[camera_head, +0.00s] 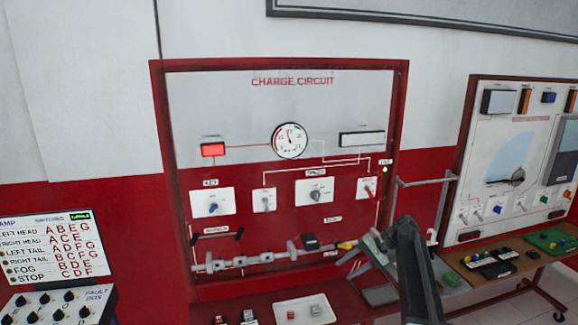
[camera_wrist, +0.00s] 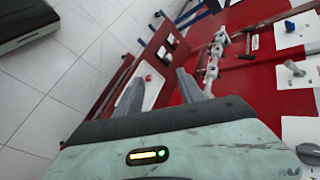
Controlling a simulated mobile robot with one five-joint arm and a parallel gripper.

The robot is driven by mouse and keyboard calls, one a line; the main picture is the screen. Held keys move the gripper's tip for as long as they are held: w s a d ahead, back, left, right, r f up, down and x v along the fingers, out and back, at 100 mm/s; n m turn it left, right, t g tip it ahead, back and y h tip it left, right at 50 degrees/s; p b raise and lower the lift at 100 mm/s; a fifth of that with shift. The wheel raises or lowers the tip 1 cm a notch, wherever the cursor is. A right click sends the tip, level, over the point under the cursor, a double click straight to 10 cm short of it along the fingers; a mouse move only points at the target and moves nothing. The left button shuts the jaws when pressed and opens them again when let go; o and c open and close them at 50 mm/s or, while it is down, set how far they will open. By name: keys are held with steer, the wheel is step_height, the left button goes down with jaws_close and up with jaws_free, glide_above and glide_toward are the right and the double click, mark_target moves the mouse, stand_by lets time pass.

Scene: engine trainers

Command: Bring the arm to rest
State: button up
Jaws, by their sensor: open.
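My gripper (camera_head: 366,250) shows in the head view at the lower right of the charge circuit board (camera_head: 245,100), in front of its lower right corner. In the wrist view my gripper (camera_wrist: 160,88) has its two grey fingers spread apart with nothing between them. My arm rises from the bottom edge of the head view, bent at a dark joint. The fingers look clear of the board, though the exact distance cannot be told.
The board carries a dial gauge (camera_head: 290,141), a lit red lamp (camera_head: 213,150), switches and a shaft (camera_head: 235,262). A second trainer (camera_head: 500,140) stands on a wheeled table at right. A fault box (camera_head: 60,305) is at lower left. White tiled floor (camera_wrist: 75,75) shows.

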steer(key=s+a+f+n+g+h+b, duration=0.1)
steer(key=s+a+f+h, duration=0.15)
steer(key=s+a, duration=0.45)
steer(key=s+a+f+n+h, duration=0.15)
steer(key=s+a+f, duration=0.25)
steer(key=s, duration=0.5)
steer(key=s+d+f+n+t+h, duration=0.1)
steer(key=s+d+f+h, duration=0.2)
steer(key=s+d+h, duration=0.3)
steer(key=s+d, duration=0.1)
steer(key=s, duration=0.2)
steer(key=shift+s+f+t, duration=0.2)
steer(key=shift+s+t, duration=0.1)
